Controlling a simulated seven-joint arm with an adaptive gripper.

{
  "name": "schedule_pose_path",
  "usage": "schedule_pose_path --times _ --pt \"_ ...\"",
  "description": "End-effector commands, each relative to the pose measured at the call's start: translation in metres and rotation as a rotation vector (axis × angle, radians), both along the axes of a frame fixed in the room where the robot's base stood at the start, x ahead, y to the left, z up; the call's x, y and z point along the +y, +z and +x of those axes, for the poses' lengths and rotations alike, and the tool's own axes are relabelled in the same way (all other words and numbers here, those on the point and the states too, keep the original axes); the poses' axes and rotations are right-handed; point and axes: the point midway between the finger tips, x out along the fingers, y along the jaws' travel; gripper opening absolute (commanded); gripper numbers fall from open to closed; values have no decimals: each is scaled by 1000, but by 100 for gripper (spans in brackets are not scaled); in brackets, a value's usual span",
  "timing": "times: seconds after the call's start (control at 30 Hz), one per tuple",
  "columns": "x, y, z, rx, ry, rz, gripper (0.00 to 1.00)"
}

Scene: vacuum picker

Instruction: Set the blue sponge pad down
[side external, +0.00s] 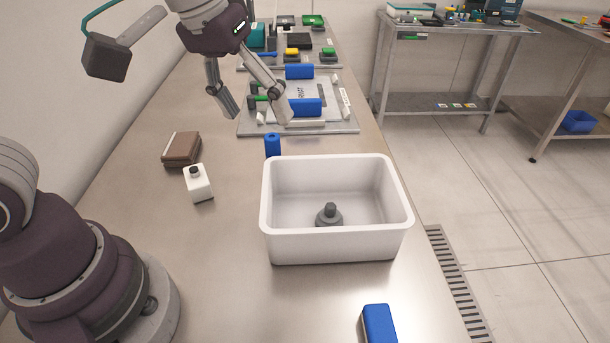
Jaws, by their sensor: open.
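My gripper (257,117) is open, with its fingers spread wide over the near left part of a grey fixture plate (343,127). Nothing shows held between the fingers. A blue block (308,107) lies on the plate just right of the right fingertip; I cannot tell whether they touch. A second blue block (299,72) is farther back on the plate. Another blue block (379,324) lies on the table at the bottom edge, partly cut off. I cannot tell for certain which of these is the blue sponge pad.
A white bin (336,250) holding a dark grey knobbed part (329,215) stands mid-table. A blue cylinder (272,145) stands behind it. A white bottle (198,184) and a brown block (182,149) are at left. The table between bottle and bin is clear.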

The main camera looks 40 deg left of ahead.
Motion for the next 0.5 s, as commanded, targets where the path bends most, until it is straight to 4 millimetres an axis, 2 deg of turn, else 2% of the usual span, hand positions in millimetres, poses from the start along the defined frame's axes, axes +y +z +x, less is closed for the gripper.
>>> schedule_pose_path --times 0.03,0.1,0.2,0.3,0.5 --pt "22 2 -14 -54 -37 25 62" --pt "43 -2 -31 -110 -108 75 62" --pt "60 -10 -50 -163 -183 136 62" --pt "67 -16 -59 -187 -223 173 62" --pt "68 -18 -61 -191 -238 183 62"
